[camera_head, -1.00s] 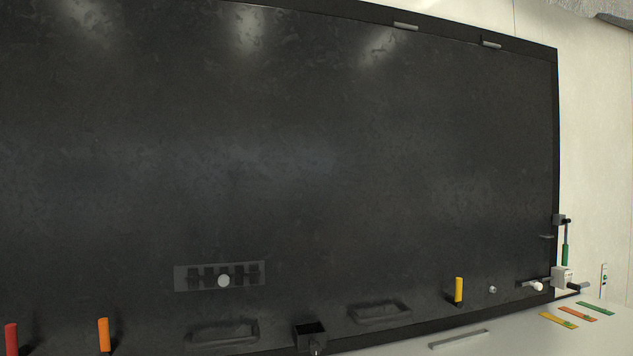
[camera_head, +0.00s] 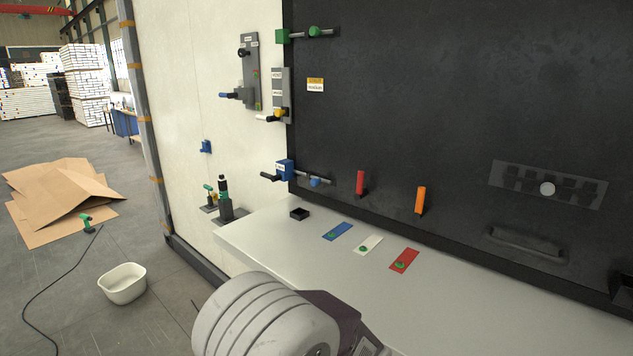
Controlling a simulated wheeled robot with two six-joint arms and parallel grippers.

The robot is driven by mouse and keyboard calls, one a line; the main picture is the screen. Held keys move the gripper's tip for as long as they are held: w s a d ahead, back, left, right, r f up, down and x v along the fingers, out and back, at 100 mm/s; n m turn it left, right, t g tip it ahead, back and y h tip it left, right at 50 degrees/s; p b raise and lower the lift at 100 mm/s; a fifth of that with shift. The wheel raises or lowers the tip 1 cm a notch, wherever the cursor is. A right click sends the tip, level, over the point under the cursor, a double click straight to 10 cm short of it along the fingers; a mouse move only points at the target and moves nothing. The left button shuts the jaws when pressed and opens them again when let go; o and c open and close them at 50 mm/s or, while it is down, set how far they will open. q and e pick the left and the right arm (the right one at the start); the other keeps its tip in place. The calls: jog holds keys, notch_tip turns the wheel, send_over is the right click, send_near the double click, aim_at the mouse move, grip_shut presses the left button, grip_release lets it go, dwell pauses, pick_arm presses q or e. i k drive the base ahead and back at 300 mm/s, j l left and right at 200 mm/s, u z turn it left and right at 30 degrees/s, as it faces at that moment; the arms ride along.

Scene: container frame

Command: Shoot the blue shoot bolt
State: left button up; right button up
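The blue shoot bolt (camera_head: 284,170) is mounted on the left edge of the dark panel, low down, just above the pale bench. A grey rod runs through its blue housing, and a blue knob (camera_head: 315,182) sits on the rod to the right, over the dark panel. A dark handle end sticks out to the left of the housing. Part of my own arm shows at the bottom middle, well below and apart from the bolt. Neither gripper is in view.
A green bolt (camera_head: 283,37) is higher on the same edge. Red (camera_head: 360,182) and orange (camera_head: 420,200) handles stick out of the panel. A small black box (camera_head: 299,214) and coloured strips lie on the bench (camera_head: 460,310). Cardboard (camera_head: 62,195) and a white tub (camera_head: 122,284) lie on the floor.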

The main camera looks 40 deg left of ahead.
aim_at(315, 181)
jog(key=k+j, duration=0.1)
jog(key=j, duration=0.9)
jog(key=k+j, duration=0.1)
jog(key=j, duration=0.9)
jog(key=u, duration=0.05)
